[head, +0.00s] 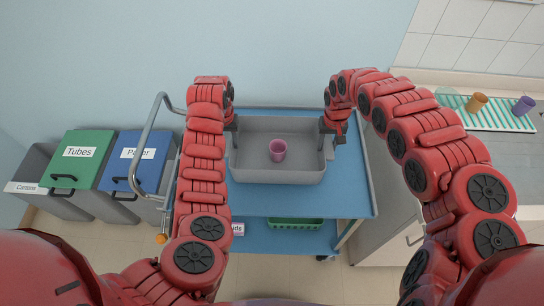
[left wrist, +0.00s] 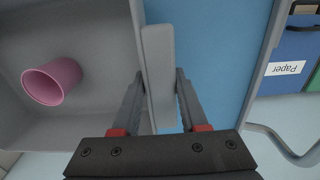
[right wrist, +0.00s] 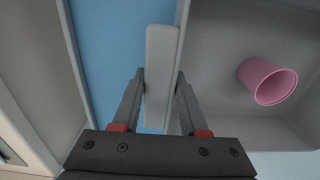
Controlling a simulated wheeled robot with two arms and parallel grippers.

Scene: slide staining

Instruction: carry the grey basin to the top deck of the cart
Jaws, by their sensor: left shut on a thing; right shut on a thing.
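The grey basin (head: 278,176) is level over the blue top deck (head: 300,203) of the cart, toward its far side; I cannot tell whether it touches the deck. A pink cup (head: 278,151) stands inside the basin. My left gripper (head: 233,128) is shut on the basin's left handle, which shows between its fingers in the left wrist view (left wrist: 160,75). My right gripper (head: 327,128) is shut on the right handle, seen between its fingers in the right wrist view (right wrist: 160,75). The basin's underside is hidden.
The cart's grey push rail (head: 148,125) rises at left. A green tray (head: 296,224) sits on the lower deck. Green (head: 80,158) and blue (head: 140,160) bins stand at left. At right a counter holds a striped mat (head: 500,117) with orange (head: 477,103) and purple (head: 523,106) cups.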

